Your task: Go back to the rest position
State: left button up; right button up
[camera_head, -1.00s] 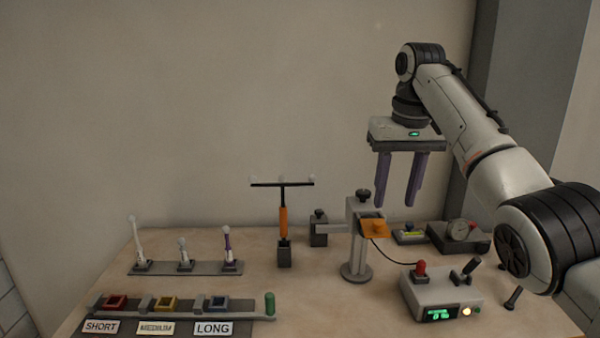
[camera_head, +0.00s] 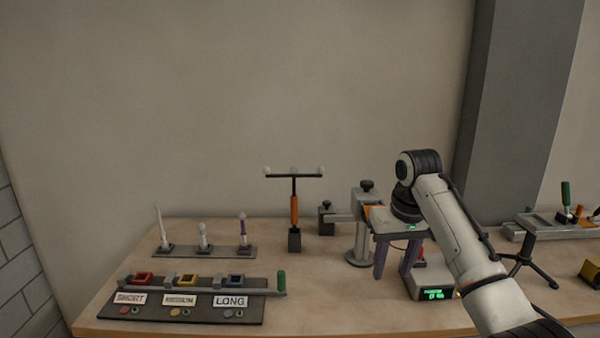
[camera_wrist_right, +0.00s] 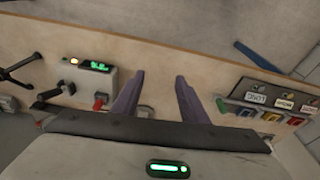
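My right gripper (camera_head: 392,272) hangs with its purple fingers pointing down, spread apart with nothing between them. The right wrist view also shows the open, empty fingers (camera_wrist_right: 160,76) over the wooden table. My left gripper is in neither view.
The table (camera_head: 330,290) holds a clamp stand (camera_head: 362,235), a T-shaped tool with an orange handle (camera_head: 294,210), a rack of white-tipped pins (camera_head: 205,252) and a labelled sorting rail (camera_head: 205,290). A black tripod (camera_head: 522,262) stands at the right. The table's middle front is clear.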

jog(key=s+f, duration=1.7)
jog(key=f, duration=0.5)
jog(key=s+d+n+t, duration=0.1)
jog(key=s+d, duration=0.2)
jog(key=s, duration=2)
jog(key=w+a+f+t+y, duration=0.1)
jog(key=a+f+t, duration=0.1)
jog(key=f, duration=0.3)
jog(key=w+a+f+t+y, duration=0.1)
jog(key=w+a+f+t, duration=0.1)
jog(key=f, duration=0.4)
jog(key=shift+w+a+f+t, duration=0.25)
jog(key=shift+a+f+t, duration=0.05)
jog(key=shift+a+t, duration=0.45)
